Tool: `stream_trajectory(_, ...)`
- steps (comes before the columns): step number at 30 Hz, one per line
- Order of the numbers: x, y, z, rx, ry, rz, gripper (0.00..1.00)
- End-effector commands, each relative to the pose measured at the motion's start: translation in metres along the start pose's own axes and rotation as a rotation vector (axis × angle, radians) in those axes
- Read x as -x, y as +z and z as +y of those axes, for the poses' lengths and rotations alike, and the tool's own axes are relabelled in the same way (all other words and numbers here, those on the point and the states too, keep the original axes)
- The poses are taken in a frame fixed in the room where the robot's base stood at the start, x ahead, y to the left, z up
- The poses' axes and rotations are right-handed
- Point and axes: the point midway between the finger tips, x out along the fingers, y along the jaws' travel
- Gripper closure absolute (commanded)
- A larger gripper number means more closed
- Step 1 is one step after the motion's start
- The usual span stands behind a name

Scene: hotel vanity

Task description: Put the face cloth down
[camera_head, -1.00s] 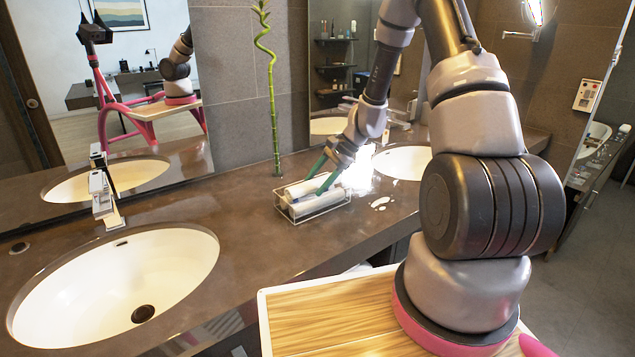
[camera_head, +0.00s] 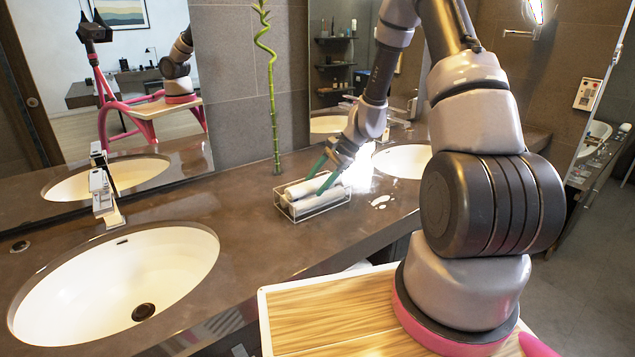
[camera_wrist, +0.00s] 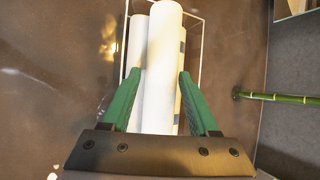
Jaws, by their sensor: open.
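A rolled white face cloth (camera_wrist: 160,70) lies lengthwise between the two green fingers of my gripper (camera_wrist: 157,85) in the wrist view. The fingers stand apart on either side of it, and my gripper is open. In the head view my gripper (camera_head: 321,176) reaches down into a wire basket (camera_head: 322,210) on the counter. The white rolls (camera_head: 318,201) in the basket lie side by side, and I cannot tell there which one is between the fingers. In the wrist view the cloth lies on top of other rolls within the basket's wire frame (camera_wrist: 204,35).
The basket stands on the brown counter (camera_head: 240,195) between a left sink (camera_head: 115,285) and a right sink (camera_head: 405,160). A tall bamboo stalk (camera_head: 273,110) rises just behind the basket. A faucet (camera_head: 103,195) stands at the left sink. The counter left of the basket is bare.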

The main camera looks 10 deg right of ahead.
Motion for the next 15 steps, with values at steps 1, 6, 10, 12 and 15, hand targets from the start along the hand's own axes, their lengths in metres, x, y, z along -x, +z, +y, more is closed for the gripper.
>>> stream_trajectory(1, 0.003, 0.002, 0.002, 0.002, 0.008, 0.003, 0.28)
stream_trajectory(6, 0.039, 0.001, 0.000, 0.000, 0.002, 0.005, 0.28)
stream_trajectory(10, 0.070, 0.002, -0.001, 0.000, 0.000, 0.004, 0.28)
stream_trajectory(12, 0.085, 0.001, -0.002, -0.001, -0.002, 0.004, 0.28)
stream_trajectory(15, 0.102, 0.002, -0.002, -0.001, -0.001, 0.002, 0.28)
